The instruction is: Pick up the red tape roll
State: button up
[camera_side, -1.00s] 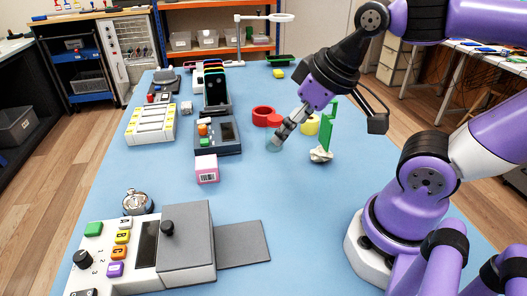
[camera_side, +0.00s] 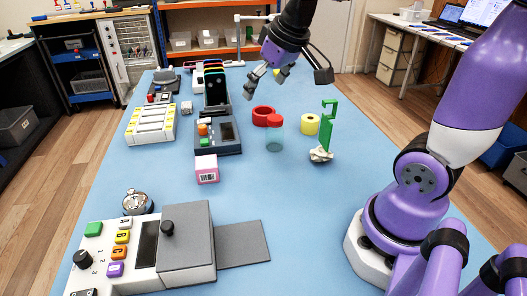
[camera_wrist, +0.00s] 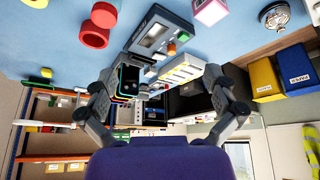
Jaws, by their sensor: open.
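The red tape roll (camera_side: 262,114) lies flat on the blue table, behind and slightly left of a clear bottle with a red cap (camera_side: 275,135).
A yellow tape roll (camera_side: 310,124) and a green stand on a white base (camera_side: 327,135) are to the right. A grey device with a screen (camera_side: 218,134) and a phone rack (camera_side: 217,95) are to the left.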

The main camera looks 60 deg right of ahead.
jog(key=w+d+f+m, duration=0.1)
jog(key=w+d+f, duration=0.2)
jog(key=w+d, duration=0.4)
jog(key=m+g, duration=0.1)
send_near(266, 111)
jog(key=a+f, duration=0.2)
jog(key=shift+a+h, duration=0.35)
jog(key=shift+h, duration=0.05)
jog(key=x, duration=0.5)
jog(key=shift+a+f, duration=0.1)
jog(key=shift+f, duration=0.35)
jog(key=c, duration=0.9)
